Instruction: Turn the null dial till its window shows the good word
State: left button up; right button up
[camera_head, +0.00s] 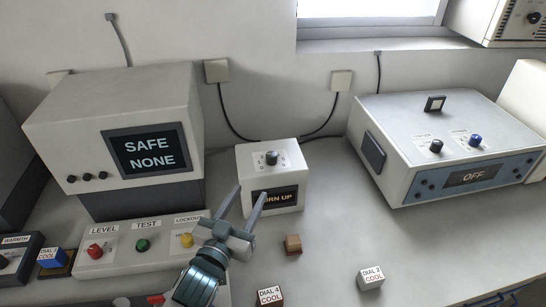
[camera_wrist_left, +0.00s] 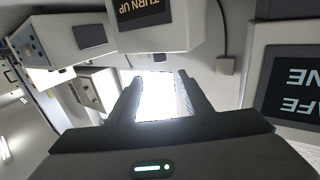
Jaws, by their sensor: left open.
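A small white box (camera_head: 246,160) stands on the bench in the middle of the head view, with a dark dial (camera_head: 272,157) on its top. I cannot read a name by this dial. The window (camera_head: 286,195) in the box's front reads "TURN UP" in the left wrist view (camera_wrist_left: 147,12); in the head view a finger hides its first letters. My left gripper (camera_head: 251,191) is open and empty in front of the box, its fingers pointing up and away. Its spread fingers also show in the left wrist view (camera_wrist_left: 160,80). My right gripper is not in view.
A monitor (camera_head: 115,95) at left reads "SAFE NONE". Below it is a panel (camera_head: 120,262) with red, green and yellow buttons. At right a larger box (camera_head: 395,185) has two knobs and reads "OFF". Small labelled blocks (camera_head: 371,277) and a brown cube (camera_head: 293,244) lie in front.

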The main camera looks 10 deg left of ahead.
pick_arm(q)
jog(key=p, duration=0.1)
send_near(270, 159)
jog(key=w+p, duration=0.1)
jog(key=w, duration=0.2)
jog(key=w+d+p, duration=0.1)
jog(key=w, duration=0.6)
jog(key=shift+d+p, duration=0.15)
jog(key=shift+p, duration=0.25)
jog(key=shift+w+d, duration=0.15)
jog(key=shift+w, duration=0.6)
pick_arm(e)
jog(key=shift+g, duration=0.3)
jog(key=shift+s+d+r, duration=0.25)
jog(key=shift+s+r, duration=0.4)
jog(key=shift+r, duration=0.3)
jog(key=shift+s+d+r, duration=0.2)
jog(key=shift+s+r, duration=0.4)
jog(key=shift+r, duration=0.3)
pick_arm(q)
jog(key=c, duration=1.1)
